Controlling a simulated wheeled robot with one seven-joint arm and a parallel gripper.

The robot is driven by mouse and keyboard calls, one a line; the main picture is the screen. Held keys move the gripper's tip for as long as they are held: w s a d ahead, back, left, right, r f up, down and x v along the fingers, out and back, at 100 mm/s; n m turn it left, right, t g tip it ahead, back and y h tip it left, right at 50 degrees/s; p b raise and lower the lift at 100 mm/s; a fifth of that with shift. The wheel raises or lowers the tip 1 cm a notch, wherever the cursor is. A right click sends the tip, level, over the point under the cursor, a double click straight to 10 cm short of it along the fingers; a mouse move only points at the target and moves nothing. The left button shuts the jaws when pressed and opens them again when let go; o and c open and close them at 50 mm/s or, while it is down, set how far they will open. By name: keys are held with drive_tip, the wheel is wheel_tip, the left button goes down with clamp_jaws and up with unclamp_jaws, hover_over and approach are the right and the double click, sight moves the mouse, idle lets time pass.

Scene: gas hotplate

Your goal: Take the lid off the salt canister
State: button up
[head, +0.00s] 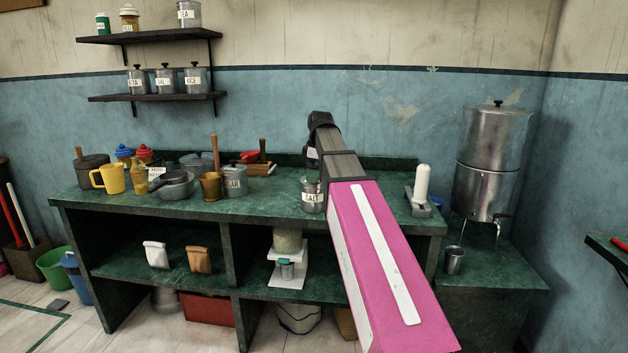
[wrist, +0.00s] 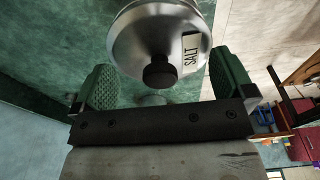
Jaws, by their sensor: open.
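The salt canister (head: 311,198) stands on the green countertop, a metal pot with a white SALT label, partly hidden by my arm in the head view. In the wrist view its round metal lid (wrist: 140,35) fills the top middle, with a black knob (wrist: 160,73) facing me. The lid sits on the canister. My gripper (wrist: 163,78) is open, with one green-padded finger on each side of the knob in the picture. There is a visible gap between the knob and each pad. In the head view the fingers are hidden behind my arm.
A sugar canister (head: 235,182), a mortar (head: 211,186) and a yellow mug (head: 110,178) stand left on the counter (head: 270,212). A white candle-like cylinder (head: 421,183) and a metal urn (head: 488,160) are at right. Shelves with canisters hang upper left.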

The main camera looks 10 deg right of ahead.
drive_tip(key=shift+f, duration=0.25)
drive_tip(key=shift+c, duration=0.3)
drive_tip(key=c, duration=0.7)
